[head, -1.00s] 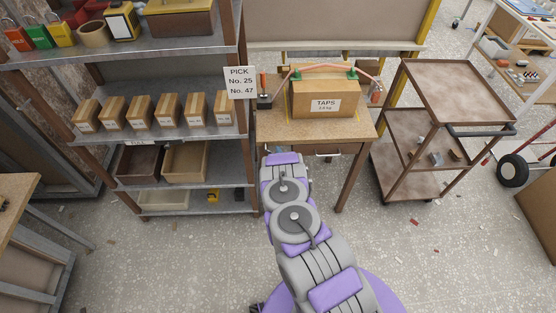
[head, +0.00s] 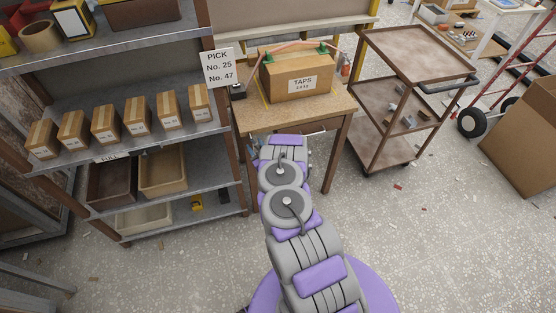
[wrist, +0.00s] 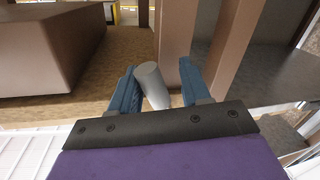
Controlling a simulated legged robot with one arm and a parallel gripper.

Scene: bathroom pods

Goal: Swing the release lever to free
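In the head view a cardboard box (head: 296,78) labelled TAPS stands on a small wooden table (head: 285,113). A pinkish strap or bar (head: 300,47) with green end pieces runs over its top. A small dark block (head: 238,91) sits at the table's left edge, partly behind the PICK sign; I cannot tell if it carries the release lever. In the wrist view my gripper (wrist: 170,90) has its two blue fingers apart. A pale grey cylinder (wrist: 151,86) stands between them, closer to the left finger; contact is unclear. In the head view my arm hides the gripper at the table front.
A metal shelf (head: 125,135) with several small cartons stands left of the table, its post close to my arm. A brown cart (head: 411,55) stands close on the right. A large box (head: 523,140) and a red hand truck (head: 520,85) are farther right. Floor between is mostly open.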

